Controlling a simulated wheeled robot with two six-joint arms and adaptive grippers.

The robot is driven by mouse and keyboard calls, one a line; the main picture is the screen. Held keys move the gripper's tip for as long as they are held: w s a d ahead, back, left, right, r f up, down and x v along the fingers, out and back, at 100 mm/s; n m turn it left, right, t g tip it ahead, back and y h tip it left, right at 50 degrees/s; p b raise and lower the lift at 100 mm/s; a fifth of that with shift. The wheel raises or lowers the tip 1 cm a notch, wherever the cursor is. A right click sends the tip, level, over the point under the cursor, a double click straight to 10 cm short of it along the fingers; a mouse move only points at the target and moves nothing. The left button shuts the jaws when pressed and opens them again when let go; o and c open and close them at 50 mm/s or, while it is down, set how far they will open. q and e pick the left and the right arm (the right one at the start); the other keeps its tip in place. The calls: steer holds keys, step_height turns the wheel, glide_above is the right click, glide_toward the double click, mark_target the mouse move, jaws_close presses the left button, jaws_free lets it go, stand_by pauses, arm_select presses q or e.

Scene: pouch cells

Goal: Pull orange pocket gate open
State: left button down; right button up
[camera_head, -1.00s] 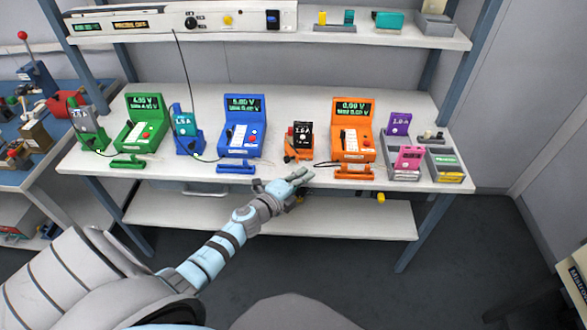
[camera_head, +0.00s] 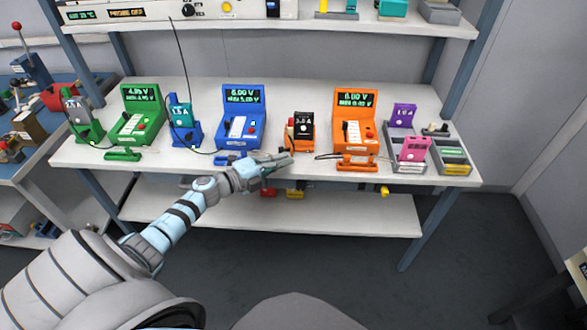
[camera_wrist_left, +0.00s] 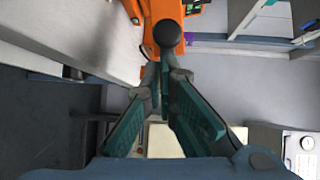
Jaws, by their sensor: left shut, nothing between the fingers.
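The orange pocket (camera_head: 308,146) stands on the bench left of the orange tester (camera_head: 368,144). It holds a black cell (camera_head: 303,122) upright. My left gripper (camera_head: 288,160) is shut and empty at the bench's front edge, just in front of and below the pocket. In the wrist view the closed teal fingers (camera_wrist_left: 163,72) point at an orange part (camera_wrist_left: 155,12) with a dark round knob (camera_wrist_left: 168,33) just past the tips. I cannot tell whether they touch it. The pocket's gate cannot be made out clearly. My right gripper is out of view.
An orange bar (camera_head: 358,165) lies in front of the tester with a cable running to it. The blue tester (camera_head: 240,132) stands to the left. Grey trays (camera_head: 405,164) with purple and pink cells stand to the right. A lower shelf (camera_head: 330,218) lies below the bench.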

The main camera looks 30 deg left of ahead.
arm_select(q)
steer(key=d+p+v, duration=0.1)
steer(key=p+v, duration=0.2)
steer(key=v, duration=0.7)
steer(key=shift+s+d, duration=0.4)
steer(key=shift+s, duration=0.05)
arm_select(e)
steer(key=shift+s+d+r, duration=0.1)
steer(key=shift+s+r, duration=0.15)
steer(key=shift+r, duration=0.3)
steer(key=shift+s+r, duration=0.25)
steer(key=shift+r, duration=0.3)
arm_select(q)
steer(key=shift+f, duration=0.1)
